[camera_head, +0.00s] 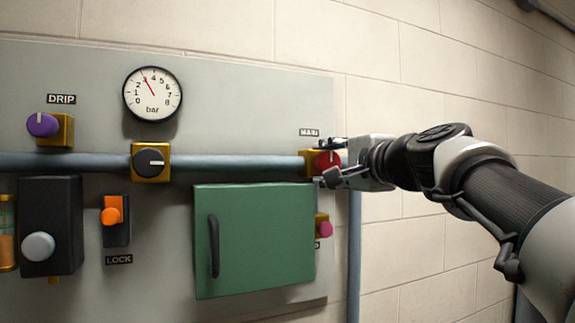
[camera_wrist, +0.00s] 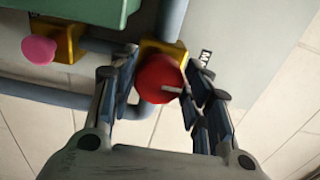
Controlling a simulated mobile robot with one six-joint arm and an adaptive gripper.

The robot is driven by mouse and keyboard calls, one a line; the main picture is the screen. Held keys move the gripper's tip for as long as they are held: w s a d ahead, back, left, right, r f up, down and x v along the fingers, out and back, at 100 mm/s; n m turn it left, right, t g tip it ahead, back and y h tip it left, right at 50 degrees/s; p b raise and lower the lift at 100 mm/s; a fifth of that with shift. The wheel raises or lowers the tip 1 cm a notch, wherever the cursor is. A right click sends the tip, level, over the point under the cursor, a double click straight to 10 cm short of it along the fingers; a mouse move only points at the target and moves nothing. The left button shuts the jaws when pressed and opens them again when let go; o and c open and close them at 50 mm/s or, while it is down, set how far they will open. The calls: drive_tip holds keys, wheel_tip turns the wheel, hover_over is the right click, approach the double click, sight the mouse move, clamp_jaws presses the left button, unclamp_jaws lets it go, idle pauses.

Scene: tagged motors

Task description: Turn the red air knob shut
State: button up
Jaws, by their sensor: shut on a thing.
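The red air knob (camera_head: 326,160) sits on a brass valve body (camera_head: 309,163) at the right end of the horizontal pipe, under the label MAIN. My gripper (camera_head: 328,162) reaches it from the right and is shut on the knob, with one finger above and one below in the head view. In the wrist view the red knob (camera_wrist: 159,78) lies between the two fingers of my gripper (camera_wrist: 160,85). A white mark on the knob points to the right there. The fingers partly hide the knob in the head view.
A green cabinet door (camera_head: 255,240) with a dark handle stands below the pipe. A pink knob (camera_head: 325,229) is just under my gripper.

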drive_tip(key=o, duration=1)
drive_tip(key=shift+o, duration=0.2)
drive_tip(key=shift+s, duration=0.1)
drive_tip(key=v, duration=0.7)
drive_tip(key=shift+s, duration=0.2)
drive_tip(key=s+a+f+n+g+b, duration=0.1)
drive_tip(key=s+a+f+n+g, duration=0.15)
drive_tip(key=f, duration=0.55)
drive_tip(key=s+a+f+n+g, duration=0.2)
drive_tip(key=s+f, duration=0.1)
drive_tip(key=f, duration=0.5)
drive_tip(key=s+f+n+g+h+b, duration=0.1)
drive_tip(key=s+f+n+g+h, duration=0.1)
drive_tip(key=s+f, duration=0.5)
drive_tip(key=s+d+f+n+g+h, duration=0.1)
drive_tip(key=s+f+n+g, duration=0.2)
drive_tip(key=s+f, duration=0.4)
drive_tip(key=s+d+f+n+g+h+b, duration=0.1)
drive_tip(key=s+f, duration=0.7)
drive_tip(key=f, duration=1.1)
drive_tip(key=n+g+h, duration=0.1)
drive_tip(key=n+g, duration=0.1)
drive_tip(key=n, duration=0.1)
drive_tip(key=shift+d+f+n+h+b, duration=0.25)
drive_tip(key=shift+f+n+h+b, duration=0.05)
drive_tip(key=shift+n+b, duration=0.05)
